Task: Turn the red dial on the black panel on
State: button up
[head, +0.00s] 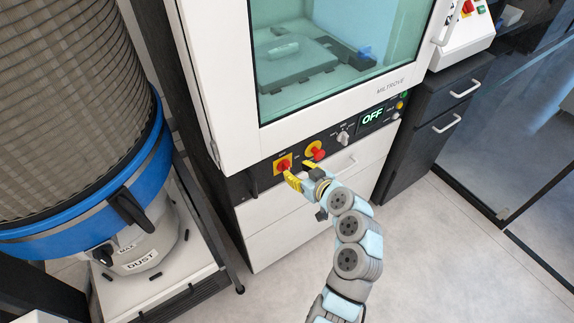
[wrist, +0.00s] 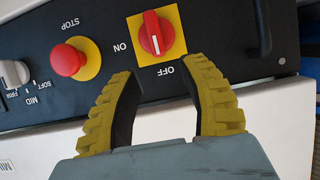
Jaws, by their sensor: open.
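The black panel (head: 330,140) runs across the front of the white machine, below its window. The red dial (wrist: 154,33) sits on a yellow square plate in the wrist view, between the words ON and OFF; it also shows in the head view (head: 283,164). Its white pointer mark faces the OFF side. My gripper (wrist: 168,75) is open, with yellow-padded fingers pointing at the dial. The fingertips are on either side of the dial's plate edge, apart from the dial, with nothing between them. In the head view my gripper (head: 299,175) is close to the panel.
A red STOP button (wrist: 68,60) on a yellow disc is close beside the dial. A grey selector knob (wrist: 14,73) lies further along the panel. The display (head: 373,119) reads OFF. A dust collector (head: 140,235) stands at the left; open floor lies at the right.

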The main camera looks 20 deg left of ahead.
aim_at(288, 165)
jog(key=shift+b+x, duration=0.3)
jog(key=shift+x, duration=2.7)
jog(key=shift+d, duration=0.1)
grip_shut()
